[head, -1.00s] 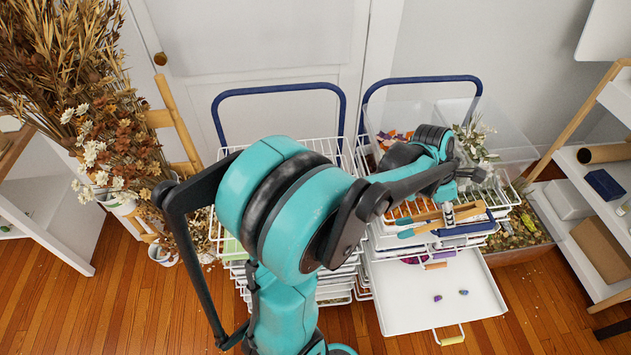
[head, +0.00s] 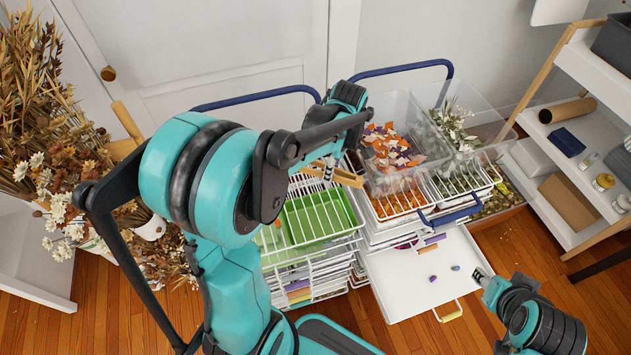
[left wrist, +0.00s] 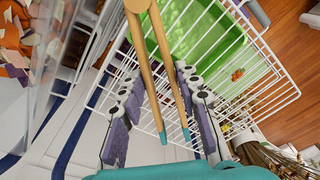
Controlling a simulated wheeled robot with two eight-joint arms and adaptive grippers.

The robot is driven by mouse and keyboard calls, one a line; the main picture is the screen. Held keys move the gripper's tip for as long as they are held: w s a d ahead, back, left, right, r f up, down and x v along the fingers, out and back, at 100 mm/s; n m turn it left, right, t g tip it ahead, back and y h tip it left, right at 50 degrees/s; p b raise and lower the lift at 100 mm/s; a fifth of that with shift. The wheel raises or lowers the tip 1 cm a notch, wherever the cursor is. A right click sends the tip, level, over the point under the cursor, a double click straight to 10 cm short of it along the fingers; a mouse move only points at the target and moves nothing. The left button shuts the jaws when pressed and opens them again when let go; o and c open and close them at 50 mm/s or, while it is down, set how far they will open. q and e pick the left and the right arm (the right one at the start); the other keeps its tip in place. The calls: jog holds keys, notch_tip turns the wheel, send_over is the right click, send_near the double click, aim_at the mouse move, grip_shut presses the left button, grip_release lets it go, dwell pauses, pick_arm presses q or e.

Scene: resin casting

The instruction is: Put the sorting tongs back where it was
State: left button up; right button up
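The sorting tongs (head: 334,173) are wooden with teal tips. My left gripper (head: 328,168) is shut on them and holds them over the left wire cart, near the gap between the two carts. In the left wrist view the tongs (left wrist: 160,62) run between the fingers of my left gripper (left wrist: 160,82), with the teal tips towards my wrist and the green tray (left wrist: 222,42) beneath. The green tray (head: 310,222) lies in the left cart's top basket. My right gripper (head: 482,274) is beside the pulled-out white drawer; its finger opening is too small to tell.
The right cart's top basket (head: 398,204) has an orange bottom and carries a clear bin (head: 480,110) with petals and white flowers. The white drawer (head: 405,292) holds small coloured pieces. Dried flowers (head: 50,150) stand left, a shelf (head: 545,190) right. Blue cart handles (head: 405,69) rise behind.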

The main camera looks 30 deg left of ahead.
pick_arm(q)
jog(key=b, duration=0.2)
send_over(329, 195)
jog(key=f, duration=0.5)
jog(key=shift+d, duration=0.2)
jog(key=shift+f, duration=0.55)
notch_tip(329, 195, down, 2)
jog(key=shift+f+b, duration=0.25)
jog(key=shift+b, duration=0.4)
jog(key=shift+f, duration=0.4)
jog(key=shift+r, duration=0.1)
jog(key=shift+f, duration=0.2)
jog(key=o, duration=0.5)
jog(key=shift+o, duration=0.2)
